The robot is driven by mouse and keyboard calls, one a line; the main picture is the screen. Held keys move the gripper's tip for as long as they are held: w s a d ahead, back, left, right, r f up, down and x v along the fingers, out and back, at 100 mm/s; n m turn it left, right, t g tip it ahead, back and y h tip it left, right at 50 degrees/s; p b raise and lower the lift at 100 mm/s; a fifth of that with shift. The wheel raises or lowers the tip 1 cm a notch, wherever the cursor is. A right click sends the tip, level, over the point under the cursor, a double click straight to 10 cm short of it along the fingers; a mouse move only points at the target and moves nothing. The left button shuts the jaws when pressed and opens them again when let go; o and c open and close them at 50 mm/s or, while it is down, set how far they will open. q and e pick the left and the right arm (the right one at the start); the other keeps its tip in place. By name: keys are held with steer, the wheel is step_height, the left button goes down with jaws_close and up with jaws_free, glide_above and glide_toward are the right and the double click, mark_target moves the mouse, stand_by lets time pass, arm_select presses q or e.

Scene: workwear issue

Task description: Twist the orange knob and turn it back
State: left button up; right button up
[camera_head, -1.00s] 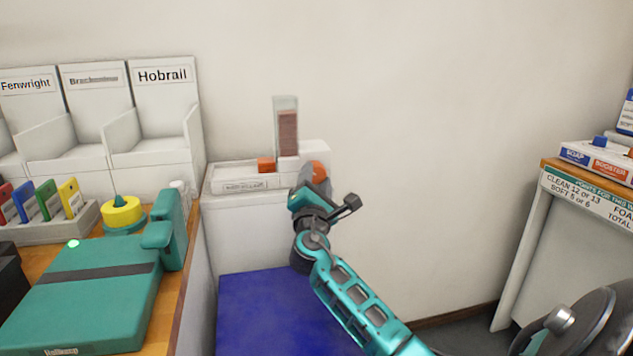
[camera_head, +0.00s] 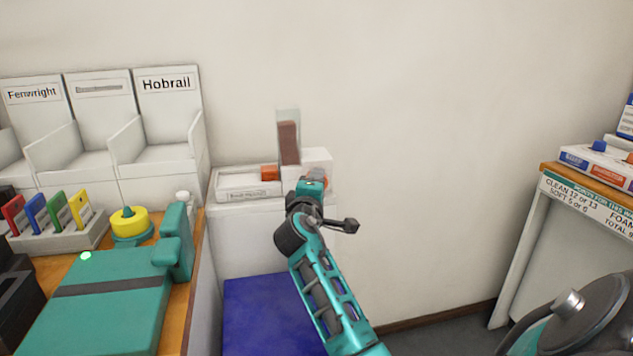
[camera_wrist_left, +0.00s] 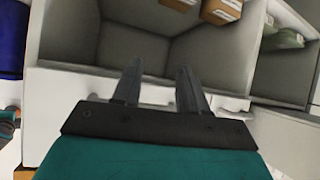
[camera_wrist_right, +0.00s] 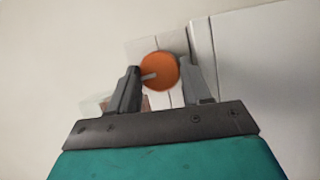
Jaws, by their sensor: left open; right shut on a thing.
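The orange knob (camera_wrist_right: 158,71) is round, with a pale pointer mark slanting to the lower left in the right wrist view. My right gripper (camera_wrist_right: 160,80) is shut on it, one finger on each side. In the head view the knob is mostly hidden behind my right gripper (camera_head: 314,184), at the front of a white dispenser (camera_head: 318,160). The dispenser has a clear upright tube (camera_head: 288,114) with a reddish-brown stack inside. My left gripper (camera_wrist_left: 158,85) is open and empty, in front of grey-white compartments in the left wrist view.
A white tray (camera_head: 232,182) with an orange block (camera_head: 270,173) adjoins the dispenser. On the left, a wooden counter holds a teal case (camera_head: 110,310) and a yellow round piece (camera_head: 129,221). A blue surface (camera_head: 265,315) lies below.

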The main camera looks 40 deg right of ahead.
arm_select(q)
steer(key=shift+r, duration=0.3)
arm_select(e)
steer(key=shift+m, duration=0.3)
arm_select(q)
steer(key=shift+f, duration=0.1)
steer(key=shift+s+a+f+p, duration=0.1)
steer(key=shift+a+f+p, duration=0.05)
steer(key=shift+p, duration=0.15)
steer(key=shift+s+f, duration=0.1)
steer(key=shift+s, duration=0.1)
arm_select(e)
steer(key=o, duration=1.1)
steer(key=shift+c, duration=0.2)
arm_select(q)
steer(key=shift+a, duration=0.1)
steer(key=shift+w+r, duration=0.2)
arm_select(e)
steer(key=shift+f, duration=0.15)
arm_select(q)
steer(key=shift+a+r, duration=0.1)
steer(key=shift+a, duration=0.05)
arm_select(e)
steer(key=shift+s+a, duration=0.1)
